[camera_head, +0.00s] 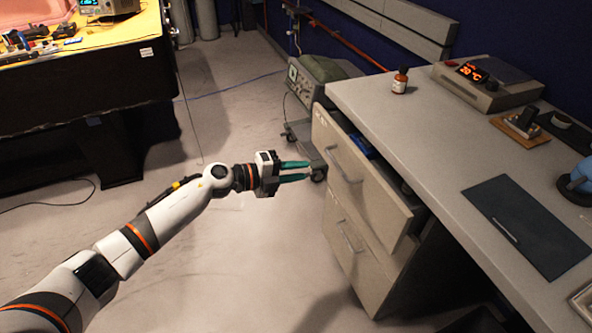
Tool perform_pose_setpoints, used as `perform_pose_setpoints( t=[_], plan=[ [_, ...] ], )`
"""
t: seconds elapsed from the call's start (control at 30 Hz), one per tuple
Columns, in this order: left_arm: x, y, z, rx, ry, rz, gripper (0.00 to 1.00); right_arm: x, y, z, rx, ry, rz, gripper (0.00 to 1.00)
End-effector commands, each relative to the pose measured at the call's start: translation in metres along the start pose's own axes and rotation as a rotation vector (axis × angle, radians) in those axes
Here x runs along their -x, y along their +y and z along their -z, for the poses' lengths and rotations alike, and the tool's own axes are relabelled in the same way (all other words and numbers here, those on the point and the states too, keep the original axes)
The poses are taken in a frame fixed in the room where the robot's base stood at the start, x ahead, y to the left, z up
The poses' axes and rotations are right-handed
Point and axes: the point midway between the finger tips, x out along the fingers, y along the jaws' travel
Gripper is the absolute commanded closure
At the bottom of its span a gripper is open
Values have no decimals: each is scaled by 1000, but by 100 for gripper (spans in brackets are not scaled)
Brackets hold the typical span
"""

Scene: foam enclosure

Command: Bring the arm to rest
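My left arm (160,215) stretches in from the lower left, white with black and orange bands. My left gripper (308,171) is open, its two green fingers parallel with a gap between them and nothing in it. It is in the air just left of the grey drawer cabinet, apart from the drawer front as far as I can tell. My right arm and gripper do not show.
The cabinet's top drawer (362,180) is pulled open, a blue item inside. A yellow-topped table (110,38) stands upper left. The floor between is clear.

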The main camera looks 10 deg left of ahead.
Motion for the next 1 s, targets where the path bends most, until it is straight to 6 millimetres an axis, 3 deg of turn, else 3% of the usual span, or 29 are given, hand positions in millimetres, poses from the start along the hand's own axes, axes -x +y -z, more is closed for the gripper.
perform_pose_setpoints(
  t=[0.3, 0.37, 0.43, 0.57, 0.73, 0.87, 1.0],
  plan=[
    [0, -2, 0, 8, 4, -1, 71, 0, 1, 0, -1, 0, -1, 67],
    [0, -8, 2, 44, 20, -9, 71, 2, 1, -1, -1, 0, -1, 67],
    [1, -28, 5, 141, 70, -28, 71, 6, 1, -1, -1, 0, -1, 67],
    [14, -103, 14, 452, 260, -62, 71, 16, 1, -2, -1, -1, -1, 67],
    [54, -226, -3, 837, 545, -32, 71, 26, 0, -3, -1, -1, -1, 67],
    [92, -311, -41, 1071, 738, 32, 71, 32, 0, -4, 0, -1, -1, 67],
    [137, -390, -99, 1288, 929, 124, 71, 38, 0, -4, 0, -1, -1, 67]
  ],
)
